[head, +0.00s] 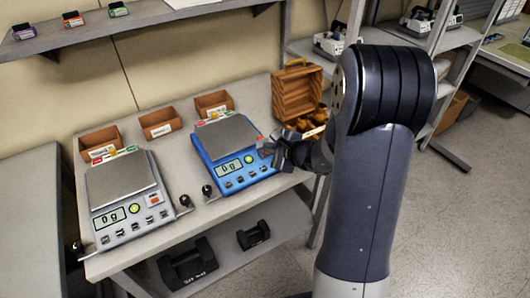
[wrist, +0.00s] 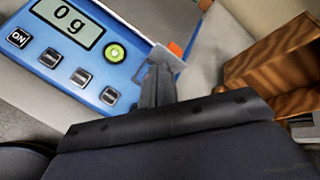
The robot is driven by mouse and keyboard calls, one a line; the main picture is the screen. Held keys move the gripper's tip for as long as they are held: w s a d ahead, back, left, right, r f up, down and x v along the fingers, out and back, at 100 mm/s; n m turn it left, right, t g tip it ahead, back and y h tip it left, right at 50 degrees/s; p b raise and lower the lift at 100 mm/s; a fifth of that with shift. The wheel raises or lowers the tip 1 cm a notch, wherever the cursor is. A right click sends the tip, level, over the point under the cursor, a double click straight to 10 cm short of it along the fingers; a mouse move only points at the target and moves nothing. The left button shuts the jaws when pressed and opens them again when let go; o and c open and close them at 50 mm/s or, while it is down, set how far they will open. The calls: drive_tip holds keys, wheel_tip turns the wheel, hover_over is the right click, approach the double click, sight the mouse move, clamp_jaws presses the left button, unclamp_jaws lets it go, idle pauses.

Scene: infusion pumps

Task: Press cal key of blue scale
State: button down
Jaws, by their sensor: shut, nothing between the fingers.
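The blue scale (head: 204,156) stands on the table in the head view, its display reading 0 g. The wrist view shows its blue front panel (wrist: 68,94) close up, with an ON key (wrist: 18,38), several dark keys (wrist: 80,77) with unreadable labels, and a round green level (wrist: 116,53). I cannot tell which key is cal. My gripper (head: 270,147) is shut and empty at the right end of this panel. In the wrist view its fingertips (wrist: 160,72) overlap the panel's right part, beside an orange-red patch (wrist: 175,48); I cannot tell whether they touch.
A grey scale (head: 95,195) stands to the left, also reading 0 g. Small weights (head: 184,201) stand between the scales. Open bins (head: 160,124) line the back. A wooden box (head: 297,90) stands behind my gripper at the right. Dark weights (head: 187,264) lie on the lower shelf.

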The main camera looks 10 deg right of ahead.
drive_tip(key=shift+f, duration=0.15)
idle(0.3)
drive_tip(key=shift+w+f+b, duration=0.1)
drive_tip(key=shift+f+b, duration=0.2)
drive_tip(key=shift+b, duration=0.5)
drive_tip(key=shift+w+f+b, duration=0.1)
drive_tip(key=shift+f+b, duration=0.2)
drive_tip(key=shift+b, duration=0.2)
idle(0.6)
drive_tip(key=shift+s+r+p, duration=0.2)
drive_tip(key=shift+r+p, duration=0.1)
drive_tip(key=shift+r, duration=0.4)
drive_tip(key=shift+r, duration=0.1)
drive_tip(key=shift+s+d+r+p, duration=0.1)
drive_tip(key=shift+s+r+p, duration=0.1)
drive_tip(key=shift+r+p, duration=0.45)
drive_tip(key=shift+s+d+r+p, duration=0.1)
drive_tip(key=shift+s+r+p, duration=0.25)
drive_tip(key=shift+r, duration=0.6)
drive_tip(key=shift+s+r+p, duration=0.1)
drive_tip(key=shift+r+p, duration=0.45)
drive_tip(key=shift+r, duration=0.25)
drive_tip(key=shift+f, duration=0.2)
